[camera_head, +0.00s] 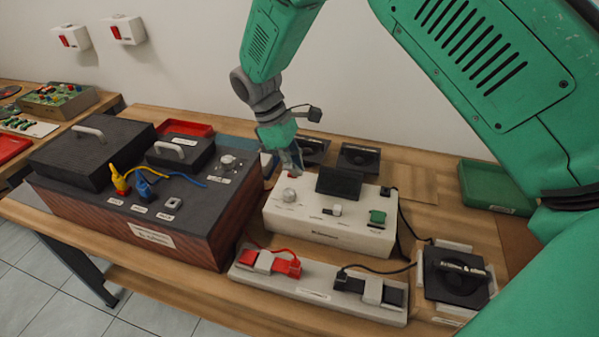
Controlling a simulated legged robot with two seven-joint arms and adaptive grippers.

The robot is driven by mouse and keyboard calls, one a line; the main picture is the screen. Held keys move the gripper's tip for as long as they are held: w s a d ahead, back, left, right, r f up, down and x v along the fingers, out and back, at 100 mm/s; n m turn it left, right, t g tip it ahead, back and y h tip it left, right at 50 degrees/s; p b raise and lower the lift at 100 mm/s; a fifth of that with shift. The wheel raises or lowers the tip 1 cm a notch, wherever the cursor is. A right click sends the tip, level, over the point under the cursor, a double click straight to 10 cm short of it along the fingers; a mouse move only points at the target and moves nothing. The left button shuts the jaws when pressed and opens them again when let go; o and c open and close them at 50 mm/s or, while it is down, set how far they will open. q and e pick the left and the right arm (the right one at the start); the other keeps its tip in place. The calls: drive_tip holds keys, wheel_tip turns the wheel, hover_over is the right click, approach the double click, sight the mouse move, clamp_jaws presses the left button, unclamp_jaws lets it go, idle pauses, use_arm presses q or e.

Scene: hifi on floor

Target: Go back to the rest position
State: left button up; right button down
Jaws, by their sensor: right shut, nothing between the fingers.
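My right arm, green, enters at the right, passes out of the top edge and comes back down to a grey wrist. My right gripper (292,163) hangs from it, shut and empty. It points down at the back left corner of the white control box (330,236). It looks just above or behind that corner; I cannot tell if it touches. The white box has a dark tilted screen (340,183), a round knob (289,195) and a green switch (377,217). My left gripper is not in view.
A dark box with brick-red sides (190,237) stands left, with yellow and blue plugs on top. A white strip (318,292) with red and black connectors lies in front. The wall is behind.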

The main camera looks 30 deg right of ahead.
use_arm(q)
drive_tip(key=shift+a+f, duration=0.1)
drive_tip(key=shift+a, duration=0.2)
use_arm(e)
drive_tip(key=shift+a, duration=0.3)
drive_tip(key=shift+d, duration=0.1)
